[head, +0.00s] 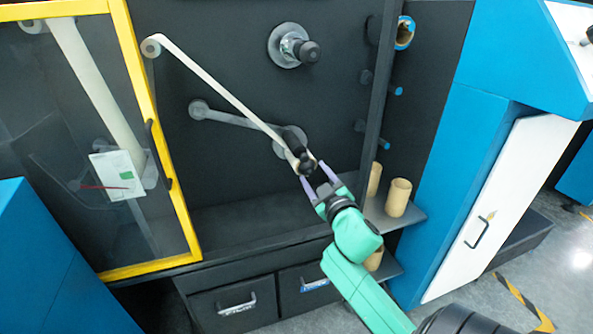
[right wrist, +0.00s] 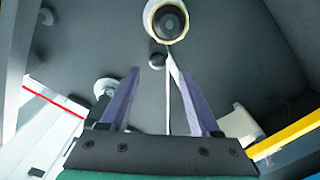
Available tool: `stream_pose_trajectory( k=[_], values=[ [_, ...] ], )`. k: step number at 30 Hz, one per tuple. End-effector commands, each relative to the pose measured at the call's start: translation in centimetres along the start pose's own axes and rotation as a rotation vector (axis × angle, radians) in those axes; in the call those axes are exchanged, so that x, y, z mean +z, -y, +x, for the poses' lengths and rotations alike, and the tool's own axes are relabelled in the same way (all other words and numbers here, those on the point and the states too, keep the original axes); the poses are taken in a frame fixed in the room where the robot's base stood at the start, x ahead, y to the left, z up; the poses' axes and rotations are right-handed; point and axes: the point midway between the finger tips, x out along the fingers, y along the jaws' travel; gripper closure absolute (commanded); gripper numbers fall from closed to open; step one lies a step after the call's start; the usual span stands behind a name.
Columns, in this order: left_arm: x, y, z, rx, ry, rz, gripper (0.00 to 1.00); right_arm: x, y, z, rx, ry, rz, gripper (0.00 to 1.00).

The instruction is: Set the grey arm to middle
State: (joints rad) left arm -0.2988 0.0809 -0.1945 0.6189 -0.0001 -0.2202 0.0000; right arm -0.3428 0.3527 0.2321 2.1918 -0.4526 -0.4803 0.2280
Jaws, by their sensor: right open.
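The grey arm (head: 235,119) lies on the dark machine panel in the head view. It runs from a round grey end (head: 199,109) at the left, slightly down to a grey disc (head: 281,150) at the right. A black knob (head: 307,163) stands out in front of the disc. My right gripper (head: 312,171) is open, its purple fingertips close to the knob. I cannot tell whether they touch it. In the right wrist view the open fingers (right wrist: 160,100) have a pale strip (right wrist: 168,105) in line between them, and I cannot make out the grey arm. My left gripper is not in view.
A pale web (head: 215,90) slants from an upper-left roller (head: 151,47) to the knob. An upper spindle (head: 290,45) stands above. A yellow-framed door (head: 151,110) is at left. Cardboard cores (head: 398,197) stand on a shelf at right, beside the gripper.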

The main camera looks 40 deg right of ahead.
Motion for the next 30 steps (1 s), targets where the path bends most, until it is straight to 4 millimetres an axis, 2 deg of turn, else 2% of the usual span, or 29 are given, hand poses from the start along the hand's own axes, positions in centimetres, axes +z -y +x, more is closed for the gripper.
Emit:
stream_pose_trajectory(
  k=[2,5,15,18,22,29,30],
  values=[
    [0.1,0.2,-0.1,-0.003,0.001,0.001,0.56,-0.6,-0.3,0.5,0.006,-0.01,-0.001,0.37],
    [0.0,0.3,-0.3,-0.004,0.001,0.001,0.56,-0.7,-0.5,2.3,0.007,-0.01,-0.003,0.37],
    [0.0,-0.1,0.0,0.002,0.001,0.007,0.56,-0.6,-0.4,11.3,0.006,-0.007,-0.001,0.37],
    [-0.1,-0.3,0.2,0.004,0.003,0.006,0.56,-0.5,-0.4,13.1,0.005,-0.006,0.0,0.37],
    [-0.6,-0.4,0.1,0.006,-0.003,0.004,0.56,-0.6,-0.3,14.2,0.003,-0.006,0.0,0.37],
    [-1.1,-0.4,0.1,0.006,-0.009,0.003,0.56,-0.6,-0.3,14.4,0.002,-0.005,0.0,0.37],
    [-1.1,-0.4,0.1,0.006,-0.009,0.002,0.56,-0.6,-0.3,14.4,0.002,-0.006,0.0,0.45]
  ],
)
